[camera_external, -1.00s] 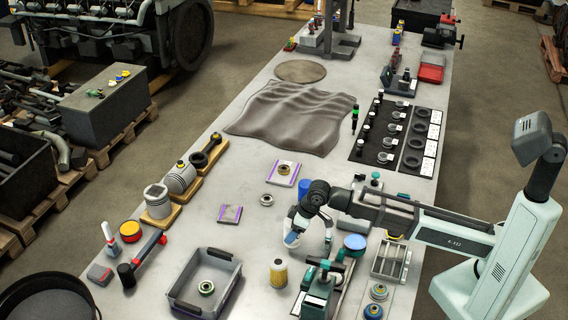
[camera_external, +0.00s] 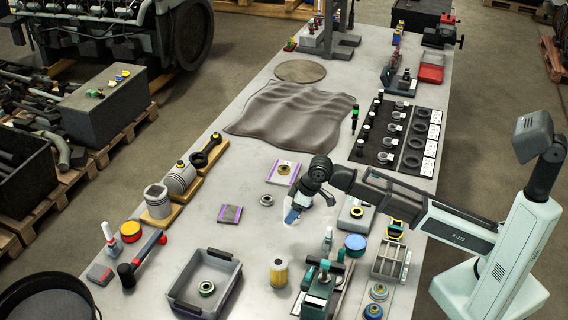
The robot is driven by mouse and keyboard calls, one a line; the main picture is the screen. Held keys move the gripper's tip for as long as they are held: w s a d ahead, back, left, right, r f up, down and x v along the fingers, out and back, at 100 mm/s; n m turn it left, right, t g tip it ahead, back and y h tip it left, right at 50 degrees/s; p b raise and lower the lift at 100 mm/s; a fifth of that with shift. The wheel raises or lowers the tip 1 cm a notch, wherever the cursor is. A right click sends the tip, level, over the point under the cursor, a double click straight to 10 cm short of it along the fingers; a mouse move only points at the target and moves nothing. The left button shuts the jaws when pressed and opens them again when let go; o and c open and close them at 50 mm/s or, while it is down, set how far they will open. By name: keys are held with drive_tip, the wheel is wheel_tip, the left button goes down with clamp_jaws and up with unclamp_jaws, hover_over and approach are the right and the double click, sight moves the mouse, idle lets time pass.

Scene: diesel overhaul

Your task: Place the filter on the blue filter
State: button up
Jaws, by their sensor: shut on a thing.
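My gripper (camera_external: 307,206) is above the middle of the bench, pointing down, left of the arm's wrist. It is shut on a small blue thing (camera_external: 292,215), which I take to be the filter; the fingers hide part of it. The blue cylinder, likely the blue filter, that stood behind the wrist a second ago is now hidden by my wrist and hand. I cannot tell whether the held filter touches anything. A yellow pleated filter (camera_external: 279,272) stands upright on the bench, nearer the front.
A grey tray (camera_external: 237,283) holding a ring lies at front left. A vise-like fixture (camera_external: 318,290), a blue-topped round can (camera_external: 355,243) and a metal rack (camera_external: 389,262) stand at front right. A purple-edged pad (camera_external: 283,173) lies behind the gripper.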

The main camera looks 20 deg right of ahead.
drive_tip(key=w+d+r+m, duration=0.1)
drive_tip(key=w+d+r, duration=0.5)
drive_tip(key=w+d, duration=0.15)
drive_tip(key=w+d+r+m, duration=0.1)
drive_tip(key=w+d+r, duration=0.5)
drive_tip(key=w, duration=0.3)
drive_tip(key=shift+s+a+f+n, duration=0.2)
drive_tip(key=shift+f+n, duration=0.15)
drive_tip(key=shift+f, duration=1.45)
drive_tip(key=shift+s+a+f+n, duration=0.15)
drive_tip(key=shift+f+n, duration=0.25)
drive_tip(key=shift+f, duration=1.35)
drive_tip(key=shift+s+a+f+n, duration=0.1)
drive_tip(key=shift+s+f+n, duration=0.2)
drive_tip(key=shift+f, duration=1.5)
drive_tip(key=shift+w+f, duration=0.1)
drive_tip(key=o, duration=1.3)
drive_tip(key=shift+c, duration=0.2)
drive_tip(key=v, duration=1.2)
